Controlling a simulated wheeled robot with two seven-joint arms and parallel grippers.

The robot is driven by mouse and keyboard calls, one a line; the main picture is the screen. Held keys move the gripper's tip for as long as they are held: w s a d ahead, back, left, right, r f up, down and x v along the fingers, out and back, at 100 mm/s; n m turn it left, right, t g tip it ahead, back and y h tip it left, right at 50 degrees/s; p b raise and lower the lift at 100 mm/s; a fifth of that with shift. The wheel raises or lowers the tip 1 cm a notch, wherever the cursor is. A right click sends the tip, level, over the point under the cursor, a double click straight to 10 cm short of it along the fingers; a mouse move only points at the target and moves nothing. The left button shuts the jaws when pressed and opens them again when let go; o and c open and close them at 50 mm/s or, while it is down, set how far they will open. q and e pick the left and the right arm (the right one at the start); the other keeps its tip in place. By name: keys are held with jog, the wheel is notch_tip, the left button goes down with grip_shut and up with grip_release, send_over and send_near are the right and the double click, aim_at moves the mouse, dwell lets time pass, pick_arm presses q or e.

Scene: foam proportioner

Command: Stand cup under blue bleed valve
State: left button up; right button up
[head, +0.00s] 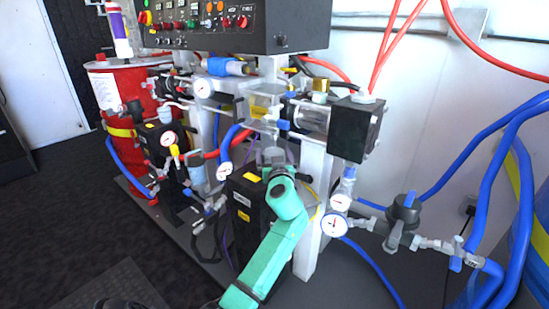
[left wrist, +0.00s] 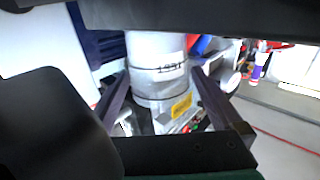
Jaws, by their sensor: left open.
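My left gripper (head: 274,158) reaches in among the pipes at the middle of the machine, at the end of my green arm. In the left wrist view the left gripper (left wrist: 160,72) is open. Its two dark fingers stand on either side of a pale grey cylinder (left wrist: 157,50) with a number label and dark bands. I cannot tell whether they touch it, or whether it is the cup or a machine part. A blue fitting (head: 283,124) sits just above the gripper in the head view; I cannot tell whether it is the bleed valve. My right gripper is not in view.
The control panel box (head: 235,28) overhangs the pipework. A red drum (head: 110,88) stands at the left. Gauges, including a white-faced one (head: 334,224), and blue hoses (head: 455,180) crowd the right. The dark floor (head: 60,225) at the left is clear.

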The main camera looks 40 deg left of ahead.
pick_arm(q)
jog(key=shift+r, duration=0.15)
jog(key=shift+s+d, duration=0.3)
jog(key=shift+d, duration=0.05)
jog(key=v, duration=1.1)
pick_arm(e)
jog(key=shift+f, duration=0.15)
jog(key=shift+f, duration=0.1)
